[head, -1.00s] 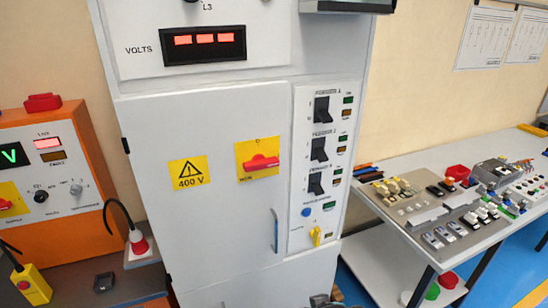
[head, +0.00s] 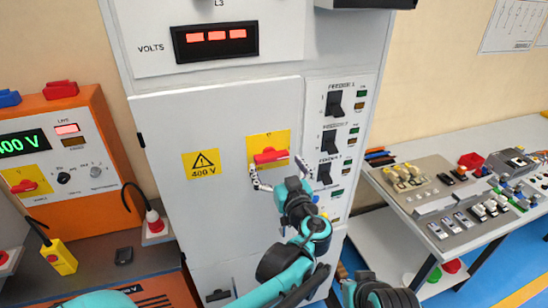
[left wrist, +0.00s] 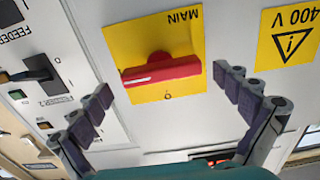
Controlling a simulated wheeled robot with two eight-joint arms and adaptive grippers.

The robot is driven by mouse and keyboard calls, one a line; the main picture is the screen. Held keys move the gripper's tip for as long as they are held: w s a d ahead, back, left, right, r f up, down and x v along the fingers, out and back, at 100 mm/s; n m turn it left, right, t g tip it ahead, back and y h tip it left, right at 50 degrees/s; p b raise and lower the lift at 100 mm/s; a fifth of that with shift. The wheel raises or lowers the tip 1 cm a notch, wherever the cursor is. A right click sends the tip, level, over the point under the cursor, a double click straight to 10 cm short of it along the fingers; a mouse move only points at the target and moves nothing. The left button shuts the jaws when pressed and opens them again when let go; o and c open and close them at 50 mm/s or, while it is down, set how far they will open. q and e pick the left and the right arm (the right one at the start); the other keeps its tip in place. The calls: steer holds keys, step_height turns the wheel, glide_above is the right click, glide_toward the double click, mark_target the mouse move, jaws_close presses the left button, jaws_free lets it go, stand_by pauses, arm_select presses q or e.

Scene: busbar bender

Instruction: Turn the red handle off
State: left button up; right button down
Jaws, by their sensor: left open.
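The red handle (head: 270,156) lies about horizontal on a yellow square plate on the grey cabinet door. In the left wrist view the handle (left wrist: 162,70) shows close up, with an upside-down MAIN label on the plate. My left gripper (head: 281,176) is just below and in front of the handle, open and empty. In the left wrist view its fingers (left wrist: 165,86) are spread wide to either side of the handle, with no visible touch. Part of my right arm shows at the bottom edge of the head view; its fingers cannot be made out.
A 400 V warning sign (head: 201,164) is left of the handle. Black feeder switches (head: 334,103) line the panel at right. An orange box (head: 60,150) with another red knob (head: 24,186) stands left. A table with components (head: 440,190) stands right.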

mark_target(273, 160)
arm_select(q)
steer(key=shift+x, duration=1.65)
steer(key=c, duration=1.5)
steer(key=shift+c, duration=0.2)
